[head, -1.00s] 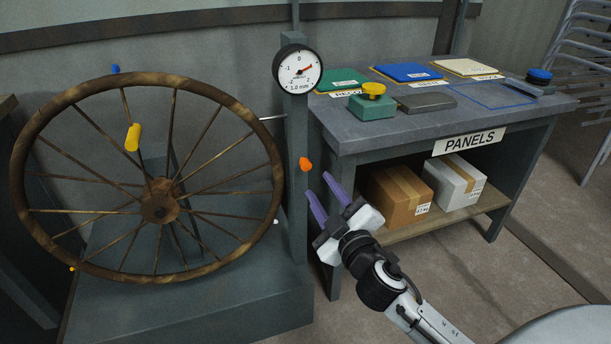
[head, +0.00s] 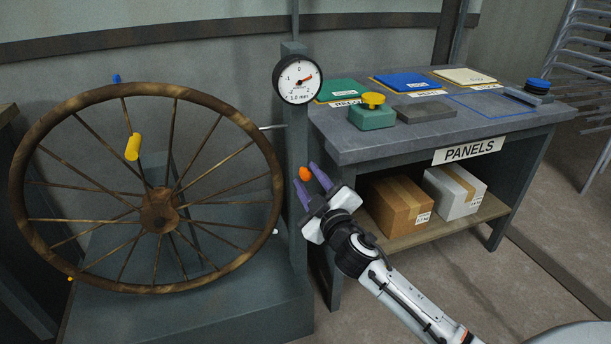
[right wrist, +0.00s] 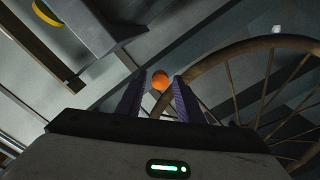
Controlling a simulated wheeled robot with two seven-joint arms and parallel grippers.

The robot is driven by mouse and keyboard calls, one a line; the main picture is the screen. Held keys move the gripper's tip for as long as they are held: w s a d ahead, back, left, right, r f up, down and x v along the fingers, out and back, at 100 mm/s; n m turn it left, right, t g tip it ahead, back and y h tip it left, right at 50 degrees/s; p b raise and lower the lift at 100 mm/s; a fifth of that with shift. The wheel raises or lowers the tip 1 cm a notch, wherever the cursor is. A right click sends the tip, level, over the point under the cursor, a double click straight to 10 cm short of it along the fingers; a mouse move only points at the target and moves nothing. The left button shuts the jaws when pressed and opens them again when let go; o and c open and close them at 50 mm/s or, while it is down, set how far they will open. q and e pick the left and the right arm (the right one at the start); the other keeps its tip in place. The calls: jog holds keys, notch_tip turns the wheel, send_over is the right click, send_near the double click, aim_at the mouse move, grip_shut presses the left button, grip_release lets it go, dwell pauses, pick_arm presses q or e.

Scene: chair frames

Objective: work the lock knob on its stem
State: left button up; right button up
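The lock knob, a small orange ball-like knob (head: 305,174), sits on the upright post (head: 297,140) to the right of the wheel. My right gripper (head: 309,180) is open, its two purple fingers pointing up at the knob. In the head view the knob appears between the fingertips. In the right wrist view the orange knob (right wrist: 160,80) shows between the tips of the fingers, with space on both sides. I cannot tell how deep it sits between them. The stem is hidden behind the knob. My left gripper is not in view.
A large spoked wheel (head: 158,211) with a yellow handle (head: 133,147) stands left of the post. A dial gauge (head: 298,81) is above the knob. A workbench (head: 400,140) with panels and boxes stands right, close to my right arm.

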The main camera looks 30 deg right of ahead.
grip_shut()
jog(key=shift+w, duration=0.1)
jog(key=shift+w+d, duration=0.15)
jog(key=shift+w, duration=0.25)
jog(key=shift+o, duration=1)
grip_release()
